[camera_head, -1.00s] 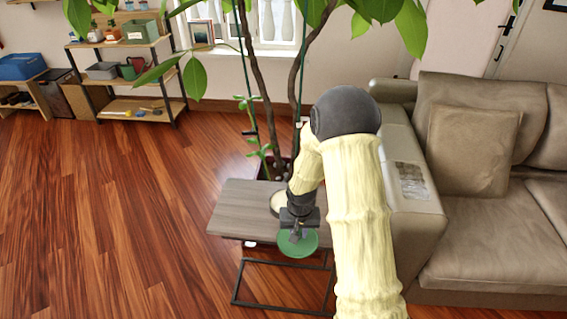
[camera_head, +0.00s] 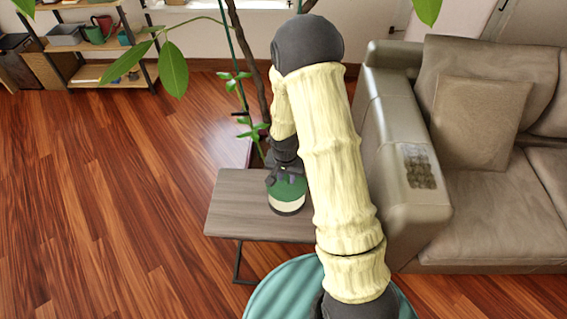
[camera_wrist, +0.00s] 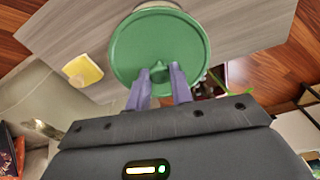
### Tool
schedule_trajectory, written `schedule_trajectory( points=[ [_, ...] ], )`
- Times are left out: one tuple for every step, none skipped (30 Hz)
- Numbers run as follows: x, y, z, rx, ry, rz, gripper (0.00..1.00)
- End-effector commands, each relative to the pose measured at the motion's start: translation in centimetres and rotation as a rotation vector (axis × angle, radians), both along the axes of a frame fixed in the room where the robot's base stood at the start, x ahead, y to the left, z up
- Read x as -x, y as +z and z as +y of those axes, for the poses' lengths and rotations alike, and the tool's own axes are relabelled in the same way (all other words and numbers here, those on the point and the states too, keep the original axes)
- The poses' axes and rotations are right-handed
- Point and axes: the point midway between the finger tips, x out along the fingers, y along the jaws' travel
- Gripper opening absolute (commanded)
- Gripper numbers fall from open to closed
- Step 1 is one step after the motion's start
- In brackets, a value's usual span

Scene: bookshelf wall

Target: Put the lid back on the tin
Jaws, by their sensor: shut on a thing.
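The green round lid (camera_head: 288,189) is held by my gripper (camera_head: 285,175), whose fingers are closed on its small central knob. The cream tin (camera_head: 288,206) stands on the grey wooden side table (camera_head: 235,205), directly under the lid. In the wrist view the lid (camera_wrist: 158,40) lies in front of the fingers (camera_wrist: 158,75) and hides most of the tin; a pale rim shows past its edge. The lid covers the tin's top from above, but I cannot tell whether it touches or is seated evenly.
A grey-brown sofa (camera_head: 405,170) stands close to the table's right side. A plant with thin stems (camera_head: 250,60) rises behind the table. A small yellow object (camera_wrist: 83,70) shows in the wrist view. The floor to the left is clear.

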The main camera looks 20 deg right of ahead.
Motion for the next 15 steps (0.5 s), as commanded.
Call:
schedule_trajectory(
  points=[
    [0.04, 0.08, 0.00, 0.001, -0.003, 0.000, 0.01],
    [0.04, 0.07, -0.01, 0.000, -0.004, 0.000, 0.01],
    [0.04, 0.05, -0.01, 0.000, -0.005, 0.000, 0.01],
    [0.04, 0.04, -0.01, 0.000, -0.005, 0.000, 0.01],
    [0.03, 0.03, -0.01, 0.000, -0.005, 0.000, 0.01],
    [0.03, 0.03, -0.02, 0.000, -0.005, 0.000, 0.01],
    [0.02, 0.03, -0.01, 0.000, -0.004, 0.000, 0.01],
    [0.02, 0.03, -0.01, 0.000, -0.004, 0.000, 0.01],
    [0.02, 0.03, -0.01, 0.000, -0.004, 0.000, 0.01],
    [0.02, 0.02, -0.01, 0.000, -0.004, 0.000, 0.01],
    [0.02, 0.00, -0.01, 0.000, -0.004, 0.000, 0.01],
    [0.02, -0.06, -0.01, 0.000, -0.004, 0.000, 0.01],
    [0.02, -0.13, -0.01, 0.000, -0.004, 0.000, 0.01],
    [0.02, -0.23, -0.01, 0.000, -0.004, 0.000, 0.01],
    [0.02, -0.39, -0.01, 0.000, -0.004, 0.000, 0.01]
  ],
)
